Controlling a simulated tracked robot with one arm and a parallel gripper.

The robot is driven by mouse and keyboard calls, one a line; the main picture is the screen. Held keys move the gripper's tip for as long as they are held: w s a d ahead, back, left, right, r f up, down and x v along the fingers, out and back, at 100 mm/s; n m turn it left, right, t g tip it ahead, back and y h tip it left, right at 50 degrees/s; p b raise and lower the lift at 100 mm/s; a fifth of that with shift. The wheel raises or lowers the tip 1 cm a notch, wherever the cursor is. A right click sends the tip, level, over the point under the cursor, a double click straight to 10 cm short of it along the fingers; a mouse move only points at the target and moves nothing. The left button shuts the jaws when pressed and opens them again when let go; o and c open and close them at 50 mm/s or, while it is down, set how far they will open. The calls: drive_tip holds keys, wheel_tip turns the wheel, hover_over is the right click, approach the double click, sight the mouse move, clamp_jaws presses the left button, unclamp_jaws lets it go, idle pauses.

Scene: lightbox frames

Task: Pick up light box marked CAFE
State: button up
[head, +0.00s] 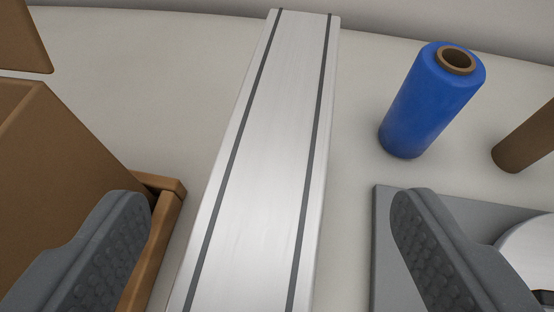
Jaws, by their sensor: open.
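A long white box-like piece (280,110) with two dark grey stripes along its length runs from the bottom centre toward the back. No CAFE lettering shows on the face in view, so I cannot tell whether it is the light box marked CAFE. My gripper (270,205) is open, with its grey ridged fingers wide apart at the lower left and lower right. The white piece passes between the fingers in the picture, with a gap on both sides. Its near end is cut off by the bottom of the view.
An open brown cardboard box (60,170) stands at the left, with a wooden edge (166,188) beside it. At right are a blue film roll (425,110), a brown tube (525,140) and a grey slab (384,215) bearing a white round thing. The pale surface (150,80) behind is clear.

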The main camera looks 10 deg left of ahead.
sight(279, 147)
drive_tip(key=shift+x, duration=2.9)
drive_tip(key=shift+d+r, duration=0.2)
clamp_jaws()
